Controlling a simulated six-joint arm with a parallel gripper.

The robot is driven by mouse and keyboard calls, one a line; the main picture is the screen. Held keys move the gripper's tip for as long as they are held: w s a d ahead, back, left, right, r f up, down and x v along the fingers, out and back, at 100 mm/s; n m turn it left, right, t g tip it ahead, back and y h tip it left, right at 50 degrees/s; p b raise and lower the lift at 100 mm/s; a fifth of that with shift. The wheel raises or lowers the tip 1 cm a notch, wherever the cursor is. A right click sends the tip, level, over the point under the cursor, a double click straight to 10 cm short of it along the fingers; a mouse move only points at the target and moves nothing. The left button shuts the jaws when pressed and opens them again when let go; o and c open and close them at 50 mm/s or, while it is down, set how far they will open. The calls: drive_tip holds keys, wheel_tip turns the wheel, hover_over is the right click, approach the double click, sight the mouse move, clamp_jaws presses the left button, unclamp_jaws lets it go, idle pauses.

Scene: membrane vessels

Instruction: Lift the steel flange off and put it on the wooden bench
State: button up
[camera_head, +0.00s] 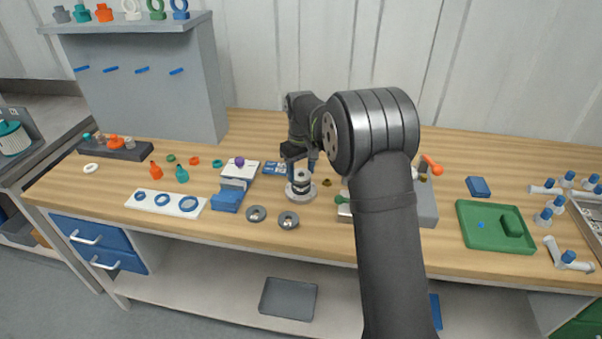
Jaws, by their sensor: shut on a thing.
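My gripper (301,168) points down over a small round metal-and-white vessel (301,188) on the wooden bench (240,236). The vessel stands upright on a wide light disc base, with dark bands around its upper part. My gripper is shut on a part at the top of this stack, which seems to be the steel flange; the jaws mostly hide it. I cannot tell whether it is clear of the vessel. Two grey steel rings, one left (256,213) and one right (289,220), lie flat on the bench in front of the vessel.
A blue-and-white fixture (231,193) stands left of the vessel. A white board with blue rings (166,205) lies further left. A green tray (483,243) is at right.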

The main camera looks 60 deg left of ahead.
drive_tip(key=shift+r, duration=0.55)
drive_tip(key=w+d+r, duration=0.7)
drive_tip(key=d+r, duration=0.2)
drive_tip(key=r, duration=0.1)
hover_over(268, 190)
wheel_tip(268, 190, down, 12)
drive_tip(key=shift+f, duration=2.7)
drive_tip(key=shift+f, duration=0.1)
